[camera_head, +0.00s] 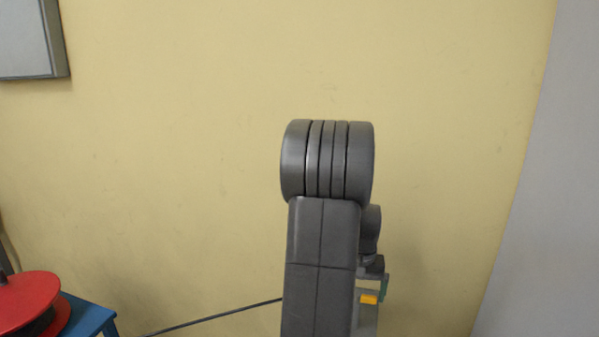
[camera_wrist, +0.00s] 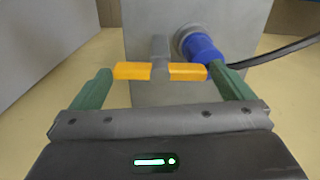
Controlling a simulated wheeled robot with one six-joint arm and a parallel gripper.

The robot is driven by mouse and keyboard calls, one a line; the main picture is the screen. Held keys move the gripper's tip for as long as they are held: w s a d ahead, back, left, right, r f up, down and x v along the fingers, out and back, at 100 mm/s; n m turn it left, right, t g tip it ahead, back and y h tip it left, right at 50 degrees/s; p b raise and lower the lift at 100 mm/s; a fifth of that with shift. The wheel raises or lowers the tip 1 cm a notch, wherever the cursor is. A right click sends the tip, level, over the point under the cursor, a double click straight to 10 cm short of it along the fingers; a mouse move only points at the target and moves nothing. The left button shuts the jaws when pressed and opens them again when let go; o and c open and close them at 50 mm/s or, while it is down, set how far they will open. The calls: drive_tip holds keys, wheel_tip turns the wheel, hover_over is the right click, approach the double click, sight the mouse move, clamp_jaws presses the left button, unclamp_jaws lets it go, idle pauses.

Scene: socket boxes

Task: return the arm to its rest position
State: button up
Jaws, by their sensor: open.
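My gripper (camera_wrist: 160,71) shows in the wrist view with green fingers and orange tips. The tips are apart and nothing is held between them. Beyond the tips is a grey box (camera_wrist: 150,95) with a blue plug (camera_wrist: 204,48) on its face, up and right of the gap. A small grey upright part (camera_wrist: 160,46) of the box shows behind the gap; I cannot tell whether the tips touch anything. In the head view my arm stands upright in the middle and hides most of the gripper; one orange tip (camera_head: 369,299) shows at its lower right.
A dark cable (camera_wrist: 275,55) runs right from the plug; a dark cable (camera_head: 215,317) also crosses low in the head view. A red reel (camera_head: 28,298) rests on a blue stand (camera_head: 88,316) at lower left. A grey wall box (camera_head: 27,40) hangs at upper left. A grey wall (camera_head: 560,170) is at right.

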drive_tip(key=n, duration=0.4)
drive_tip(key=shift+b, duration=0.3)
drive_tip(key=n+b, duration=0.1)
drive_tip(key=n, duration=0.3)
drive_tip(key=shift+n, duration=0.4)
drive_tip(key=n+b, duration=0.1)
drive_tip(key=n, duration=0.3)
drive_tip(key=shift+n, duration=0.3)
drive_tip(key=shift+n+b, duration=0.65)
drive_tip(key=shift+n, duration=0.95)
